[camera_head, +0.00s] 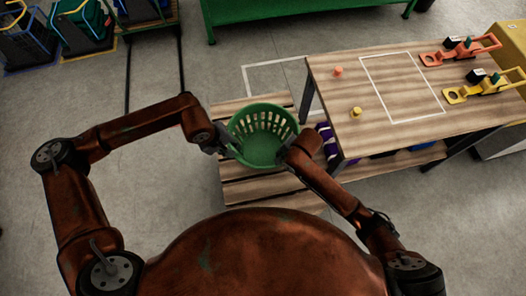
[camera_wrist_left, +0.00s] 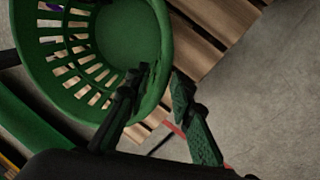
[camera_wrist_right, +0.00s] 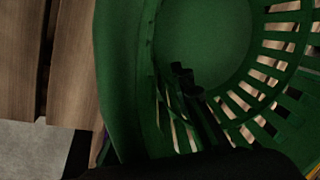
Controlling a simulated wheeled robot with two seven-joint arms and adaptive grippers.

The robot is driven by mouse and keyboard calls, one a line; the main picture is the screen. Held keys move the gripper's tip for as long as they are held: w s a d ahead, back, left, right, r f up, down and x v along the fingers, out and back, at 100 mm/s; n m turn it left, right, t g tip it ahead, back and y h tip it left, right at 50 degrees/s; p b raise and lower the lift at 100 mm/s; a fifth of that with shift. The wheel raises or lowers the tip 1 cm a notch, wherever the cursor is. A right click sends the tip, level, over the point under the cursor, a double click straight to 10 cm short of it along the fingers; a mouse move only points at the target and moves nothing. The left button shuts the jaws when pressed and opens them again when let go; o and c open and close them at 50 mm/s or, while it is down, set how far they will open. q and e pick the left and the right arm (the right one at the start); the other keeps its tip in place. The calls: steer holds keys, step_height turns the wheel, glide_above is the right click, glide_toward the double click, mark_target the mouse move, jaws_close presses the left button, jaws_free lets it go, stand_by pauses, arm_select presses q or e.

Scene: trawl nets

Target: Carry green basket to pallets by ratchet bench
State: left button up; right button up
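The green basket (camera_head: 258,135) is a round, slotted, empty tub over the wooden pallets (camera_head: 238,185), left of the bench (camera_head: 400,90). I cannot tell whether it rests on the slats. My left gripper (camera_head: 226,143) is at the basket's left rim. In the left wrist view its fingers (camera_wrist_left: 163,88) stand on either side of the rim, with a gap at the outer finger. My right gripper (camera_head: 288,148) is at the right rim. In the right wrist view dark finger parts (camera_wrist_right: 184,85) show inside the basket; the basket wall may hide the rest.
The bench carries orange (camera_head: 460,50) and yellow (camera_head: 484,88) ratchet tools and two small pegs. Purple items (camera_head: 326,138) lie beneath it. A green table (camera_head: 290,8) stands at the back, with bins (camera_head: 82,25) at far left. Floor is clear left of the pallets.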

steer(key=v, duration=1.1)
steer(key=shift+s+r, duration=0.15)
steer(key=shift+r, duration=0.25)
